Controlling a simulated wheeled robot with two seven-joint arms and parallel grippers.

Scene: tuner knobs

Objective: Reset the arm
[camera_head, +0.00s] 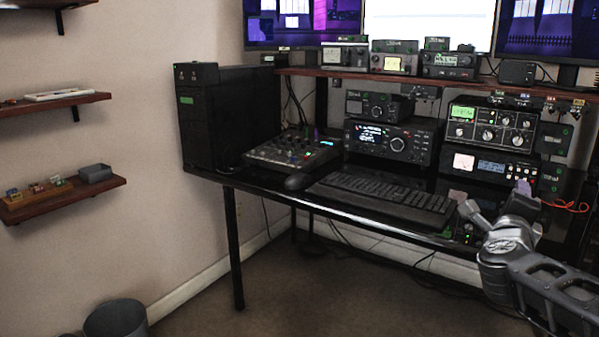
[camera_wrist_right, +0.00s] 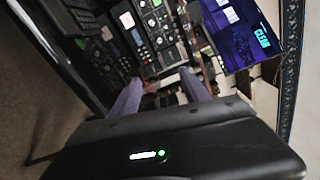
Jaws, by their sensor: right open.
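My right arm comes in from the lower right in the head view. Its gripper (camera_head: 524,190) is raised in front of the right part of the desk, with pale purple fingertips. In the right wrist view the two purple fingers of the gripper (camera_wrist_right: 162,88) stand apart with nothing between them, pointing toward the radio gear. The tuner with several knobs (camera_head: 491,125) stands on the desk behind and above the gripper; a knobbed panel also shows in the wrist view (camera_wrist_right: 153,22). My left gripper is not in view.
The black desk (camera_head: 215,178) holds a keyboard (camera_head: 385,198), a mouse (camera_head: 297,181), a mixer (camera_head: 292,149), a radio (camera_head: 391,143) and a dark computer tower (camera_head: 228,118). An orange cable (camera_head: 568,207) lies near my right gripper. The floor before the desk is clear.

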